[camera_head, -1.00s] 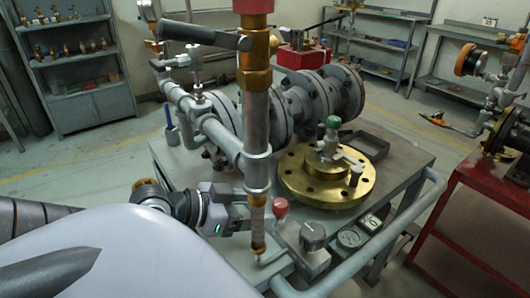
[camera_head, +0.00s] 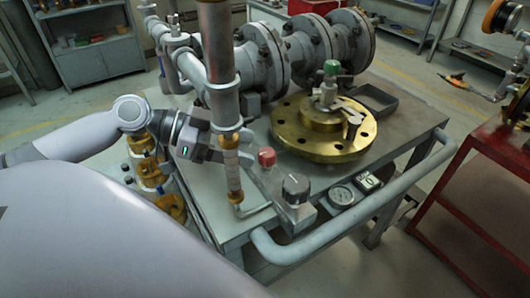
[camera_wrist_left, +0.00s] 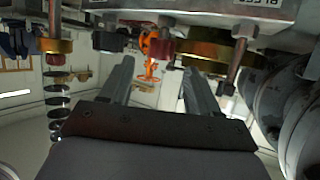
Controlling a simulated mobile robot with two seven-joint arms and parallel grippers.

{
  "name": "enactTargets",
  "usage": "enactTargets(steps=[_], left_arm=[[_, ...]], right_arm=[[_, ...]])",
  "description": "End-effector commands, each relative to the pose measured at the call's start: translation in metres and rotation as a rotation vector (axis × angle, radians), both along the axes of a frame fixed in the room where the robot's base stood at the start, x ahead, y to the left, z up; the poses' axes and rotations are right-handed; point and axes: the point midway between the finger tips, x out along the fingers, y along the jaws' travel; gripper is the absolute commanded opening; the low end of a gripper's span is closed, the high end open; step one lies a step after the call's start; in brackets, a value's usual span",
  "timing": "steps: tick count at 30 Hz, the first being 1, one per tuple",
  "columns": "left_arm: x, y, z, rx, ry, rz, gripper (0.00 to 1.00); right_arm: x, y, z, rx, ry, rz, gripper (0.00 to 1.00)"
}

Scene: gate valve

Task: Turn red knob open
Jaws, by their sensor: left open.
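The red knob (camera_head: 266,157) stands on a small grey block near the table's front left, beside a black knob (camera_head: 295,188). In the left wrist view, which looks upside down, the red knob (camera_wrist_left: 160,50) shows beyond and between my two fingers, with the black knob (camera_wrist_left: 108,42) near the left finger. My left gripper (camera_head: 243,150) is just left of the red knob, partly hidden by the vertical pipe. In the wrist view its fingers (camera_wrist_left: 160,82) are apart with nothing between them.
The vertical pipe (camera_head: 220,70) stands close by my left gripper. A brass flange (camera_head: 325,140) lies behind the knobs. A gauge (camera_head: 342,195) and a grey handrail (camera_head: 330,235) are at the front right. A red bench (camera_head: 480,190) stands farther right.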

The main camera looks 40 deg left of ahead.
Motion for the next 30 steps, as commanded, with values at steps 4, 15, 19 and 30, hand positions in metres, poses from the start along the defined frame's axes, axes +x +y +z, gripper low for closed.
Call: enactTargets(steps=[4,15,19,30], left_arm=[[0.008,-0.01,-0.007,0.004,-0.001,0.0,0.61],[0.024,-0.03,-0.016,0.0,-0.001,0.004,0.61],[0.028,-0.035,-0.019,-0.001,-0.001,0.003,0.61],[0.033,-0.042,-0.023,0.0,0.001,0.004,0.61]], right_arm=[[-0.004,0.001,-0.007,0.004,0.012,-0.002,0.43],[-0.005,0.001,-0.013,0.005,0.013,-0.003,0.43],[-0.004,0.001,-0.013,0.005,0.01,-0.004,0.43],[-0.001,0.001,-0.012,0.004,0.003,-0.003,0.43]])
